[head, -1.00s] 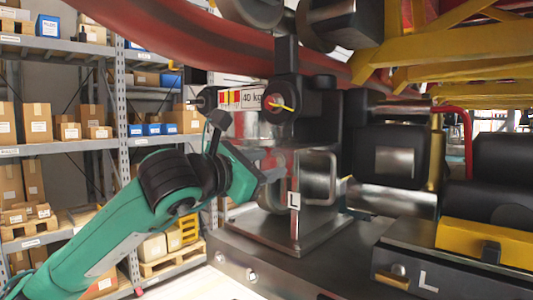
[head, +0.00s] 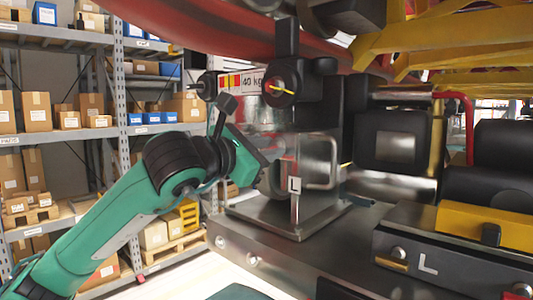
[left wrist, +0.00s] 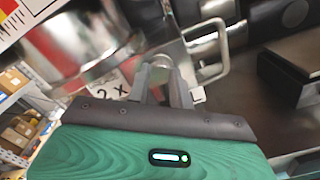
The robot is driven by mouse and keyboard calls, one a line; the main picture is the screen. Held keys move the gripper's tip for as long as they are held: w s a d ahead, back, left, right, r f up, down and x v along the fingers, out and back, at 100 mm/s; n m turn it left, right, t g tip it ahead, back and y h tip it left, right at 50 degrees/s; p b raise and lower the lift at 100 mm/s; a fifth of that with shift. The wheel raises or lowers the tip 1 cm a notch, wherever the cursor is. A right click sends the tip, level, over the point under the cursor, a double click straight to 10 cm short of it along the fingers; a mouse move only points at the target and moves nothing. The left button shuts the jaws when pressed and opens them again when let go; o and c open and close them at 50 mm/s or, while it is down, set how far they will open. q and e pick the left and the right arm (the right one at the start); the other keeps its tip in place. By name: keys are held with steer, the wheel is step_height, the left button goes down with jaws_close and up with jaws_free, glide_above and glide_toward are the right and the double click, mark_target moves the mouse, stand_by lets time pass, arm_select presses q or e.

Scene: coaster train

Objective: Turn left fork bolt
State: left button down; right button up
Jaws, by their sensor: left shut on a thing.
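My left gripper (head: 272,172) reaches in from the left, against the left side of the metal fork bracket (head: 318,205) marked L. In the left wrist view, its fingers (left wrist: 162,88) are shut on a small rounded metal piece, which looks like the left fork bolt (left wrist: 161,63). Most of the bolt is hidden between the fingers, and its turn angle cannot be told. In the head view the bolt is hidden behind the gripper. My right gripper is not in view.
A metal loop handle (head: 322,162) stands just right of the gripper. Above is a black block with a red and yellow dial (head: 279,87) and a 40 kg label (head: 252,82). A dark box with a yellow top (head: 485,228) is at right. Shelves of cartons (head: 60,115) stand behind.

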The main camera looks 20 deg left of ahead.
arm_select(q)
steer(key=shift+m+b, duration=4.75)
steer(key=shift+m, duration=0.75)
steer(key=c, duration=1.2)
jaws_free()
steer(key=shift+c, duration=0.2)
